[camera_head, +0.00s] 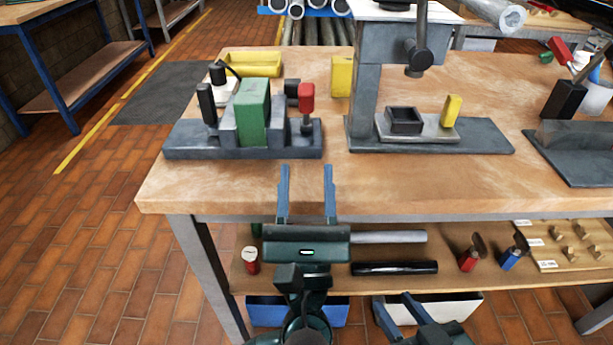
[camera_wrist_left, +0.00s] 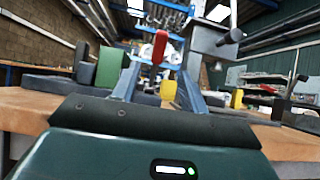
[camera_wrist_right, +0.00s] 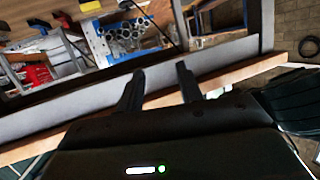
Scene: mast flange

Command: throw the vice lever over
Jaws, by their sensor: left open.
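The vice (camera_head: 180,152) stands at the left of the bench top, a dark grey base with a green block (camera_head: 253,112) upright between its grey jaws. A red-handled lever (camera_head: 307,97) stands upright at its right end. A black upright handle (camera_head: 206,102) is at its left end. My left gripper (camera_head: 306,168) is open and empty, in front of the vice near the bench's front edge. In the left wrist view the red handle (camera_wrist_left: 160,47) shows beyond and between the fingers, apart from them. My right gripper (camera_head: 399,308) is open and empty, low before the bench.
A grey column machine (camera_head: 366,95) with a yellow-handled fixture (camera_head: 451,110) stands right of the vice. A yellow tray (camera_head: 253,64) lies behind the vice. The lower shelf (camera_head: 450,275) holds rods and small tools. The bench strip in front of the vice is clear.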

